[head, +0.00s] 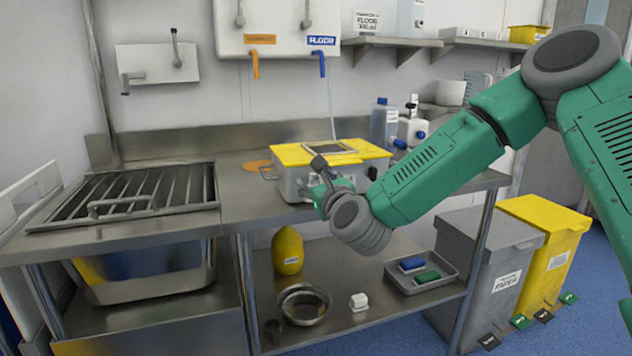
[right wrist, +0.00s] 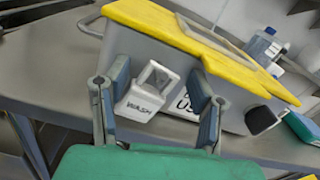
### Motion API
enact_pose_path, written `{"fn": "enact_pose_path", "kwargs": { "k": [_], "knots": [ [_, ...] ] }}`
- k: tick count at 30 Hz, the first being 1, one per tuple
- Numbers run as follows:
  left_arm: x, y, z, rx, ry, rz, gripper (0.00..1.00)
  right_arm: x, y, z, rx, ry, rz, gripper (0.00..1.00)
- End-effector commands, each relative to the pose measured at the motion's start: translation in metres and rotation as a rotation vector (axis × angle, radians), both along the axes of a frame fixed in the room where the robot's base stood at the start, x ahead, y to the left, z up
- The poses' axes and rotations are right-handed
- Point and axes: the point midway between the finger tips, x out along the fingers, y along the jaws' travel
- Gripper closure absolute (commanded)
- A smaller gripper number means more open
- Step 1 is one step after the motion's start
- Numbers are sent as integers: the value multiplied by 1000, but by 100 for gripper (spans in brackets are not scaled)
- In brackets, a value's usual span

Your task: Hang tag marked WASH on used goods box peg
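The used goods box (head: 290,187) is grey with a yellow lid and stands on the steel counter. It also fills much of the right wrist view (right wrist: 235,118). A white tag marked WASH (right wrist: 146,96), with a square opening at its top, is upright and slightly tilted at the box front. It partly covers a label starting "US" (right wrist: 183,106). My right gripper (right wrist: 160,100) is open, its fingers on either side of the tag, with a clear gap on the right; left contact is unclear. In the head view this gripper (head: 325,185) is at the box front. The peg cannot be made out. My left gripper is out of view.
A sink grate (head: 130,195) lies left of the box. Bottles (head: 384,125) stand behind it at the right. A lower shelf holds a yellow container (head: 287,250), a steel bowl (head: 304,303) and a tray (head: 440,285). Bins (head: 480,262) stand at the right.

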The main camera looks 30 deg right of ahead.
Motion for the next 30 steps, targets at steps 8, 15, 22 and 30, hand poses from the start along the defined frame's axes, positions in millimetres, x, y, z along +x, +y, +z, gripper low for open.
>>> {"fn": "enact_pose_path", "kwargs": {
  "k": [8, 15, 22, 30],
  "knots": [
    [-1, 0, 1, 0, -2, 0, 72, -3, 1, 1, 1, -1, 1, 50],
    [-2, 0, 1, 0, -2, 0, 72, -38, 10, 0, 4, 1, 3, 50],
    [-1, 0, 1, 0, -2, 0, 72, -85, 22, -1, 3, 1, 4, 50],
    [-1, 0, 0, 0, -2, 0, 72, -113, 28, -2, 1, 1, 2, 50]
  ]
}}
